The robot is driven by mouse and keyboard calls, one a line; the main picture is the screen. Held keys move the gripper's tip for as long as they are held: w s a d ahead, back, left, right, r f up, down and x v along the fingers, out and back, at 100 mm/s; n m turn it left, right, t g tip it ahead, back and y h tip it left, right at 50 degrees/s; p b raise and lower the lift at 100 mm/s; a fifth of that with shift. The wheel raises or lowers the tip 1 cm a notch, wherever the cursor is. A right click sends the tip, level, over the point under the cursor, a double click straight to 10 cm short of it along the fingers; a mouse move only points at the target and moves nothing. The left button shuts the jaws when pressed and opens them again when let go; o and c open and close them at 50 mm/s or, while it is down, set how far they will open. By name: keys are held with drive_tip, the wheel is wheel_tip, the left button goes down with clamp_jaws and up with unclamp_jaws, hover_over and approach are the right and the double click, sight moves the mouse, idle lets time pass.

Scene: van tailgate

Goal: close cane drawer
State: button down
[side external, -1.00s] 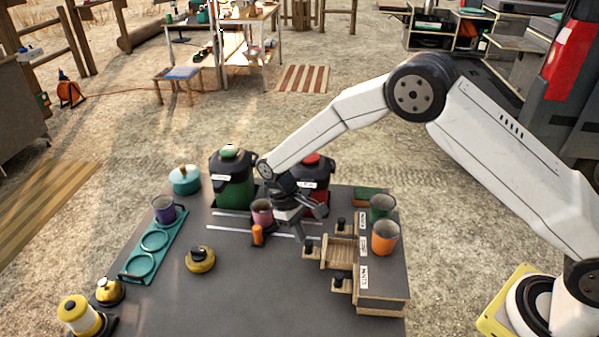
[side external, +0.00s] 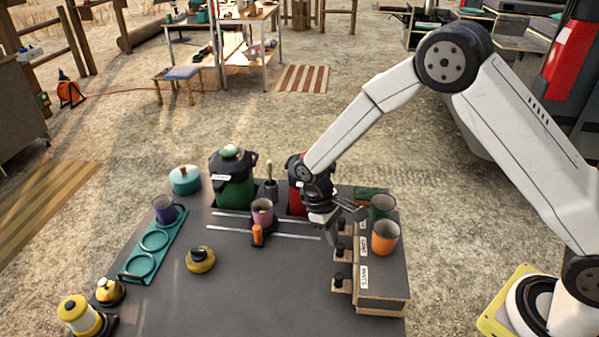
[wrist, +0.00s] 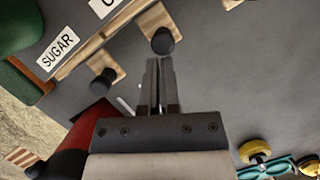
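The small wooden drawer cabinet (side external: 385,290) stands at the right of the table, with drawers in a row. The middle, cane drawer shows its front and dark knob (wrist: 162,41) in the wrist view, beside a label that begins with C. Its front looks about in line with the sugar drawer's front (wrist: 104,84), with no open tray visible. My gripper (wrist: 160,62) has its two fingers together, with only a thin slit between them and nothing held. The fingertips are at the cane knob; I cannot tell whether they touch it. In the side view my gripper (side external: 332,238) partly hides the drawer.
A green cup (side external: 382,207) and an orange cup (side external: 385,238) stand on the cabinet. The green canister (side external: 233,182) and red canister (side external: 296,195) are behind my gripper. A pink cup (side external: 262,212) stands left of it. The table's front middle is clear.

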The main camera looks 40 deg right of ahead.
drive_tip(key=shift+s, duration=0.1)
drive_tip(key=shift+w+a+r, duration=0.1)
drive_tip(key=shift+w+a, duration=0.2)
drive_tip(key=shift+w, duration=0.65)
drive_tip(key=shift+w+a, duration=0.25)
drive_tip(key=shift+w, duration=0.65)
drive_tip(key=v, duration=1)
drive_tip(key=shift+w, duration=0.2)
drive_tip(key=shift+s+r, duration=0.1)
drive_tip(key=s+d+m+t, duration=0.1)
drive_tip(key=s+d+t, duration=0.1)
drive_tip(key=s, duration=0.4)
drive_tip(key=s+d+r+m+t, duration=0.1)
drive_tip(key=s+d+t, duration=0.1)
drive_tip(key=s+d, duration=0.2)
drive_tip(key=s+d+r+m+t+y, duration=0.1)
drive_tip(key=s+d+t, duration=0.1)
drive_tip(key=s, duration=0.7)
drive_tip(key=shift+d+m, duration=0.3)
drive_tip(key=shift+d, duration=0.6)
drive_tip(key=shift+r, duration=0.15)
